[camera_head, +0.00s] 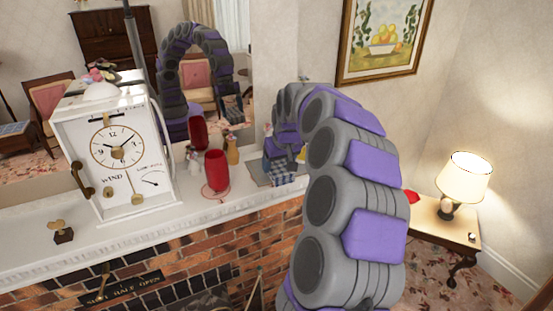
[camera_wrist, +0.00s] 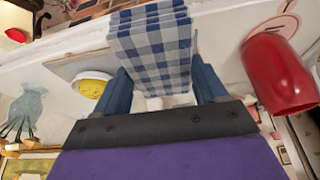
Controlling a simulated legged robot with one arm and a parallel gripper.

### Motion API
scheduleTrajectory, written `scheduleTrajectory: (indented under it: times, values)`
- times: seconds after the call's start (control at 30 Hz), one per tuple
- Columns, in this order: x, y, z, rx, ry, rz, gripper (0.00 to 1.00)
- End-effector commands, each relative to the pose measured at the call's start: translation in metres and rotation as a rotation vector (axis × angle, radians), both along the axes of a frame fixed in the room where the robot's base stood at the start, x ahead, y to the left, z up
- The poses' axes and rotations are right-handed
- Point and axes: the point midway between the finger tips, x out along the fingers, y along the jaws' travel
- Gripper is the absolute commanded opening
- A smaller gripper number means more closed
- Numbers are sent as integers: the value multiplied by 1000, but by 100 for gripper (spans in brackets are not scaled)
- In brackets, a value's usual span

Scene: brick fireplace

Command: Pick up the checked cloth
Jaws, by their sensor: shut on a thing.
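The blue-and-white checked cloth (camera_wrist: 152,45) is between the two blue fingers of my gripper (camera_wrist: 162,78) in the wrist view. The gripper is shut on it, and the cloth's folded layers extend beyond the fingers. In the head view the cloth (camera_head: 259,171) is at the right part of the white mantel, below my gripper (camera_head: 279,150). My arm hides part of that area. I cannot tell whether the cloth still touches the mantel.
A red vase (camera_head: 216,171) stands left of the cloth on the mantel (camera_head: 110,240). A white clock (camera_head: 117,155) stands farther left, with small figurines between. A mirror (camera_head: 115,25) backs the mantel. A lamp (camera_head: 465,177) stands on a side table at right.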

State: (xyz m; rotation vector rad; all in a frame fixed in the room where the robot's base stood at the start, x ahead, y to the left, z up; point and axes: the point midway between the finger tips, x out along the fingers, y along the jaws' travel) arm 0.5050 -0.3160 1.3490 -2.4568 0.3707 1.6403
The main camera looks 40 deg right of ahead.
Motion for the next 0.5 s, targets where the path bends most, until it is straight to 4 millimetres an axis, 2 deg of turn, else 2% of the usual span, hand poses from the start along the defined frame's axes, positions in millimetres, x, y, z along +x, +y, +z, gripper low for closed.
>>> scheduleTrajectory:
  times: [0.2,0.5]
  values:
    - [-24,13,3,-2,-3,0,42]
    - [-48,25,5,-1,-2,-1,42]
